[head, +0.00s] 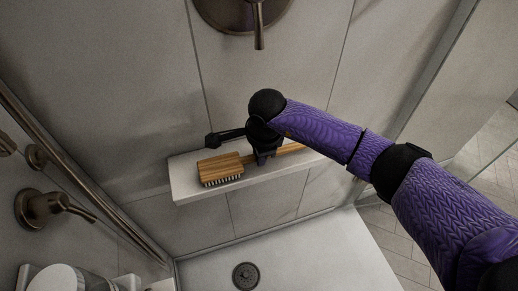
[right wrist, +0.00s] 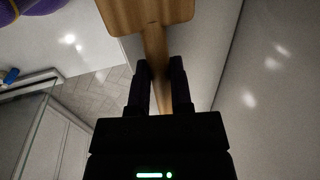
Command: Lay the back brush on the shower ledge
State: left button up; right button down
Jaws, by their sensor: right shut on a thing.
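My right gripper (head: 262,158) is shut on the brush handle above the ledge. In the right wrist view the handle passes between the fingers (right wrist: 158,72), with the brush head (right wrist: 150,12) at the top. My left gripper is not in view.
A shower valve (head: 242,12) is on the wall above the ledge. A metal bar and another fixture (head: 42,208) are at the left. The shower floor (head: 320,255) with its drain (head: 245,276) lies below. A glass panel (head: 432,85) stands at the right.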

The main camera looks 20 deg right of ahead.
jog(key=shift+r, duration=0.1)
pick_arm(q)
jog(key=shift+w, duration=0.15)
pick_arm(e)
jog(key=shift+c, duration=2.2)
grip_release()
pick_arm(q)
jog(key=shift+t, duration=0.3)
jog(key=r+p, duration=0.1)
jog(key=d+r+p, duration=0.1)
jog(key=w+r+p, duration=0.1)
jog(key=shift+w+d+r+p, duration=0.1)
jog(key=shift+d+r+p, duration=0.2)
jog(key=shift+p, duration=0.1)
pick_arm(e)
notch_tip(320, 180, up, 10)
jog(key=s, duration=0.2)
jog(key=shift+d, duration=0.15)
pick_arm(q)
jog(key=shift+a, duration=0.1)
